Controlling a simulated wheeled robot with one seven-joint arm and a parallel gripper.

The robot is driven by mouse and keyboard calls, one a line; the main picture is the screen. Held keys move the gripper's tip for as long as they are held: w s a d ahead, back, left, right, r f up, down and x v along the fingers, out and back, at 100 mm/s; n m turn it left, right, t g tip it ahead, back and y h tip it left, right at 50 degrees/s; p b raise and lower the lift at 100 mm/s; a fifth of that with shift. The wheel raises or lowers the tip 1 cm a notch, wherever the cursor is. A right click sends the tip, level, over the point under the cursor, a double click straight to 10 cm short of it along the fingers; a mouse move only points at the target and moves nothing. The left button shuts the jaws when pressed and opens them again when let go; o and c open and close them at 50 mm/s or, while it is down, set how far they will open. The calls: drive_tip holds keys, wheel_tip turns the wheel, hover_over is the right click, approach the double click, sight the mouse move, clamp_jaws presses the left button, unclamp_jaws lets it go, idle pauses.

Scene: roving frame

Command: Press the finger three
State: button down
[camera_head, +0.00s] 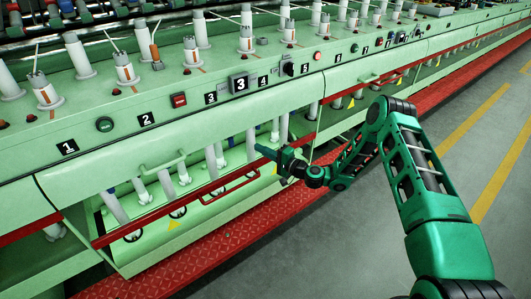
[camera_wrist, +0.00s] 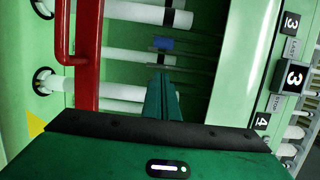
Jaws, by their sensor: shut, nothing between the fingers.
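The panel of the pale green machine carries a dark raised block marked 3 (camera_head: 240,84), between a small flat plate marked 3 (camera_head: 211,98) and a plate marked 4 (camera_head: 263,81). In the wrist view the raised block (camera_wrist: 296,77) shows at the right edge, with the small plate above it and the 4 plate (camera_wrist: 262,121) below. My gripper (camera_head: 261,149) is shut and empty. It is below the panel, near the lower front of the machine, apart from the block. In the wrist view its fingertips (camera_wrist: 160,83) point toward the white rollers.
A red button (camera_head: 178,100), a green button (camera_head: 105,124) and a black knob (camera_head: 288,69) sit on the same panel. A red rail (camera_head: 175,210) and a pale green handle (camera_head: 163,164) jut out nearby. The grey floor (camera_head: 340,260) at right is clear.

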drive_tip(key=w+a, duration=0.3)
drive_tip(key=a, duration=0.5)
drive_tip(key=shift+w+a, duration=0.15)
drive_tip(key=shift+w, duration=0.15)
